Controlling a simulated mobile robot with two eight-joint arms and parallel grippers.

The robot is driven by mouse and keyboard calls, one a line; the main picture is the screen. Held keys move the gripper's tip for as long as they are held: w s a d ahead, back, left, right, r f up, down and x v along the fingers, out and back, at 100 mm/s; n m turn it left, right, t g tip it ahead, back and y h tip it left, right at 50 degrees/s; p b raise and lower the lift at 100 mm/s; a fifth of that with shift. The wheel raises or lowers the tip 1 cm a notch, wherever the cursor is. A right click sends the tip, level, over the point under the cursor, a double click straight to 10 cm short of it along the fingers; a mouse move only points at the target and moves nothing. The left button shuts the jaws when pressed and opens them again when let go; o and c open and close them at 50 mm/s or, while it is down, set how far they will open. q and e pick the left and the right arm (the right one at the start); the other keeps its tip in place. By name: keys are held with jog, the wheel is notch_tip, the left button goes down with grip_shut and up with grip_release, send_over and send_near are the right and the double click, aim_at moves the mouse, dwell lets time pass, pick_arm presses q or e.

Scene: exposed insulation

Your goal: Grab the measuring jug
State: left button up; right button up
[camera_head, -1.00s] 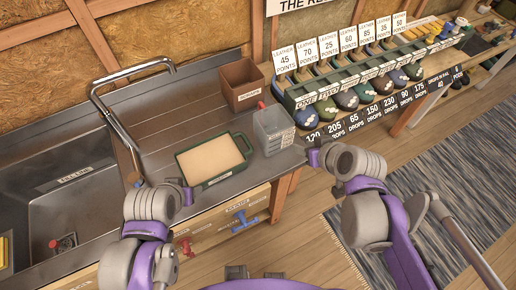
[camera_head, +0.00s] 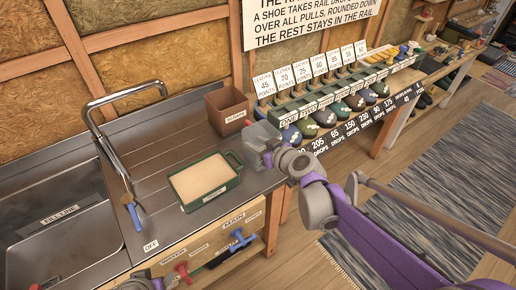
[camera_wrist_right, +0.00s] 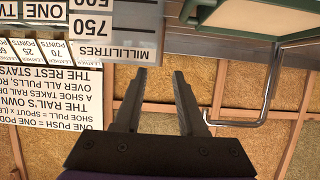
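The measuring jug (camera_head: 249,141) is grey and see-through. It stands on the metal counter right of the green tray, partly hidden behind my right gripper (camera_head: 268,155) in the head view. In the right wrist view the jug (camera_wrist_right: 118,35) shows close up and upside down, with "750" and "MILLILITRES" on its wall. My right gripper (camera_wrist_right: 160,74) is open there, its two dark fingers apart with no object clearly between them. The jug wall lies just beyond and left of the fingertips; I cannot tell whether they touch. Of my left arm only a link shows at the bottom edge.
The green tray (camera_head: 238,178) with a pale filling lies close left of the jug. A brown box (camera_head: 226,109) stands behind. A rack with several shoes (camera_head: 325,116) is to the right. The sink (camera_head: 65,235) and bent metal pipe (camera_head: 88,108) are left.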

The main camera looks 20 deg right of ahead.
aim_at(247, 137)
jog(key=x, duration=0.6)
jog(key=shift+w+d+f, duration=0.1)
jog(key=shift+w, duration=0.3)
grip_shut()
dwell(1.1)
